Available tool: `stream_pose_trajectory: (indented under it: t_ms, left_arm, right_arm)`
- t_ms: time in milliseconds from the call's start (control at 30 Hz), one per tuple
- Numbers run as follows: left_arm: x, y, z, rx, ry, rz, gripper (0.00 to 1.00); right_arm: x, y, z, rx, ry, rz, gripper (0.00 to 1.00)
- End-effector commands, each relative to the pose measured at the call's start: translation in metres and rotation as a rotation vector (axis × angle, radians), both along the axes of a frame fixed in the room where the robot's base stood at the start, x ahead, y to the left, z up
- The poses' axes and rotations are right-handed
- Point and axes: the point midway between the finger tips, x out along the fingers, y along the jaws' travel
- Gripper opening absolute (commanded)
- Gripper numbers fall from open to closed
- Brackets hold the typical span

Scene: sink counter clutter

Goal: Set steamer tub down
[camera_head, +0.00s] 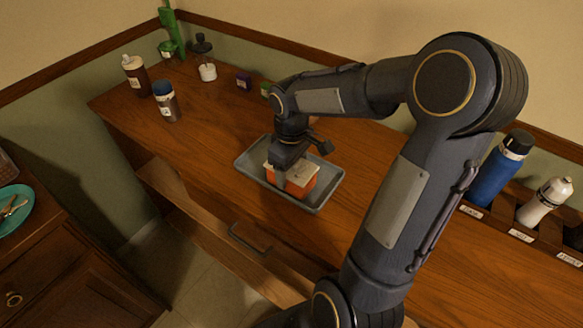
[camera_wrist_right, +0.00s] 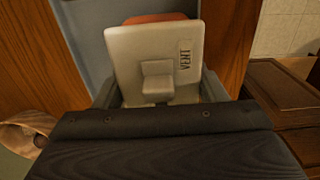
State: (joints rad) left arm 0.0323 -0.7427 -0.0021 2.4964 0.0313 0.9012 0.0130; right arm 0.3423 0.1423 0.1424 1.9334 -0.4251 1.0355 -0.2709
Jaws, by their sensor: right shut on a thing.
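The steamer tub (camera_head: 300,182) is orange with a pale lid and sits within the outline of a grey tray on the wooden counter. In the right wrist view its lid (camera_wrist_right: 150,50) carries a raised knob and the word VENT, with a strip of orange behind it. My right gripper (camera_head: 285,170) is over the tub from above and shut on it; its fingers show at both sides of the lid in the wrist view. I cannot tell whether the tub's base touches the tray. My left gripper is not in view.
The grey tray (camera_head: 322,192) has bare floor around the tub. Bottles, including a blue-capped one (camera_head: 166,100), stand at the far left. A blue flask (camera_head: 497,172) and a white bottle (camera_head: 545,202) stand in labelled slots at right. The counter left of the tray is clear.

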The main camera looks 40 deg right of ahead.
Motion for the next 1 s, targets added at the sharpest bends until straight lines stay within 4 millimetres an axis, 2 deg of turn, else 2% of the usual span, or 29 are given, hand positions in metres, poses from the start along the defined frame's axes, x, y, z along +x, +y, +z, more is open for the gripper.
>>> stream_pose_trajectory:
  t_ms: [67, 100, 267, 533, 667, 1000]
  left_arm:
    - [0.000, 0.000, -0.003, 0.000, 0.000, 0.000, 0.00]
    - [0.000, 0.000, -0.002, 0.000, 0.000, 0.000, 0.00]
    - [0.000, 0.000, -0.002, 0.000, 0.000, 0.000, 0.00]
    - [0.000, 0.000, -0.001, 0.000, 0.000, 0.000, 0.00]
    - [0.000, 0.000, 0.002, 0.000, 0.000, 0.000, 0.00]
    - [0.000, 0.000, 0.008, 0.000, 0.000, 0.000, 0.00]
  right_arm:
    - [0.000, 0.000, -0.003, 0.000, -0.001, 0.000, 0.31]
    - [0.000, 0.000, -0.003, 0.000, 0.000, 0.000, 0.68]
    - [0.000, 0.000, -0.002, 0.000, 0.000, 0.000, 0.87]
    - [0.000, 0.000, -0.001, 0.000, 0.000, 0.000, 0.87]
    - [0.001, 0.000, 0.009, -0.001, -0.002, 0.000, 0.87]
    - [0.001, 0.000, 0.079, -0.001, -0.006, 0.001, 0.87]
